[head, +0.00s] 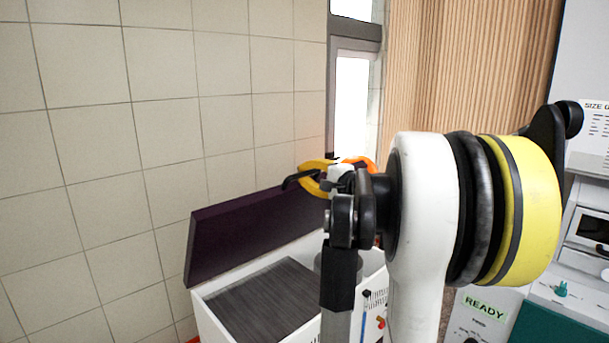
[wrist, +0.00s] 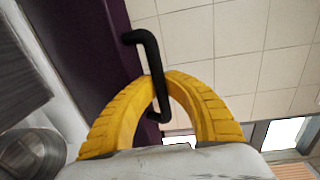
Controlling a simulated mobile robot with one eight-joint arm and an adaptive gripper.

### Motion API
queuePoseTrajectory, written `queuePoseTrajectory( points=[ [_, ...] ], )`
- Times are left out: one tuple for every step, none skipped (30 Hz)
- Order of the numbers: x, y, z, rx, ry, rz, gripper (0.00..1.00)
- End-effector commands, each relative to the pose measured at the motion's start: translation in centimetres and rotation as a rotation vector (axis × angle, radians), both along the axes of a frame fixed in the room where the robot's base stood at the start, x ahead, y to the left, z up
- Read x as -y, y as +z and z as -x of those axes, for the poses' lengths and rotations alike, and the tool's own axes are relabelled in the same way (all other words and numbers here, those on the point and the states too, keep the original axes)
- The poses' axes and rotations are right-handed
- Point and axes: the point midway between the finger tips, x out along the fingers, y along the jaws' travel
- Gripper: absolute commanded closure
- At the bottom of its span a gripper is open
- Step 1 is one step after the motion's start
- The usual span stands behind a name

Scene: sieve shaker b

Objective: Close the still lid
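The still (head: 209,317) is a white box in the lower middle of the head view. Its dark purple lid (head: 225,240) stands raised and tilted back along the far side; part of it shows in the wrist view (wrist: 92,45). A black bar handle (wrist: 150,50) sticks out from the lid, and its left end shows in the head view (head: 288,183). My gripper (wrist: 158,78) has yellow fingers curved in from both sides, their tips closed against the handle bar. In the head view my gripper (head: 318,172) is at the lid's upper right, and my arm partly hides it.
Inside the still are a dark ribbed surface (head: 262,298) and a metal cylinder (wrist: 30,155). A tiled wall (head: 100,150) rises behind the lid. A machine with a READY label (head: 485,304) stands at right. Room above the still's opening looks free, except for my arm.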

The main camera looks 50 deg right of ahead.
Motion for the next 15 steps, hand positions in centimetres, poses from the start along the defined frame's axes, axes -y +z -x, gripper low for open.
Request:
queuePoseTrajectory(
  points=[
    [0.0, 0.0, 0.0, 0.000, 0.000, 0.000, 1.00],
    [0.0, 0.0, 0.0, 0.000, 0.000, 0.000, 1.00],
    [0.0, 0.0, 0.0, 0.001, 0.000, 0.000, 1.00],
    [0.0, 0.0, 0.1, 0.001, 0.000, 0.000, 1.00],
    [0.0, -0.1, 0.1, 0.003, 0.000, 0.000, 1.00],
    [0.0, -0.2, 0.2, 0.006, -0.001, 0.001, 1.00],
    [0.0, -0.3, 0.4, 0.010, -0.001, 0.001, 1.00],
    [0.0, -0.4, 0.5, 0.015, -0.001, 0.002, 1.00],
    [-0.1, -0.7, 0.8, 0.023, 0.000, 0.003, 1.00],
    [-0.1, -0.9, 1.1, 0.030, 0.000, 0.003, 1.00],
    [-0.1, -1.2, 1.4, 0.040, -0.001, 0.004, 1.00],
    [-0.1, -1.6, 2.0, 0.055, -0.003, 0.005, 1.00],
    [-0.2, -1.9, 2.4, 0.068, -0.004, 0.007, 1.00],
    [-0.3, -2.3, 2.9, 0.082, -0.003, 0.008, 1.00],
    [-0.3, -2.9, 3.6, 0.103, -0.003, 0.011, 1.00]
  ],
)
